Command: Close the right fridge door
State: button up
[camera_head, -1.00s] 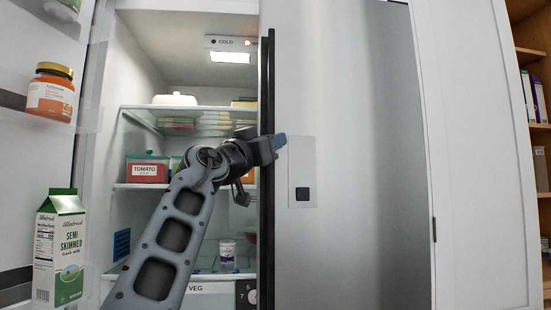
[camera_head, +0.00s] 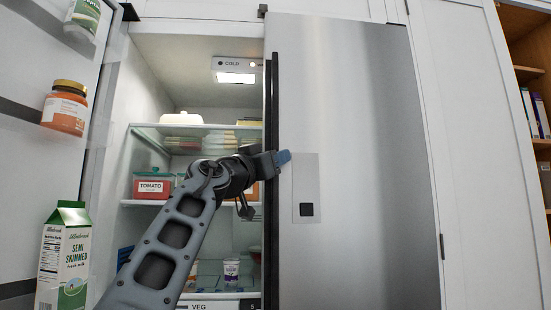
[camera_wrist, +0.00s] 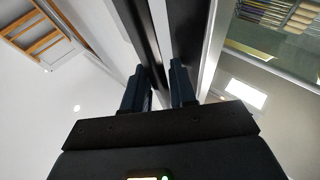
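The right fridge door (camera_head: 360,130) is brushed steel with a dark square panel. It stands at the middle of the head view and looks partly open. Its black vertical handle (camera_head: 270,100) runs along its left edge. My gripper (camera_head: 280,157) is at the handle, with one blue-tipped finger showing in front of the door. In the wrist view, my gripper's two fingers (camera_wrist: 160,92) are apart, with a dark bar, likely the handle (camera_wrist: 143,35), running between them. I cannot tell whether either finger touches it.
The left fridge door (camera_head: 85,165) is open and holds a milk carton (camera_head: 64,260) and a jar (camera_head: 66,107). Fridge shelves (camera_head: 155,128) with food lie behind my arm. An open wooden cupboard (camera_head: 525,75) stands at the far right.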

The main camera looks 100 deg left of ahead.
jog(key=b+v, duration=0.1)
jog(key=v, duration=0.7)
dwell(0.7)
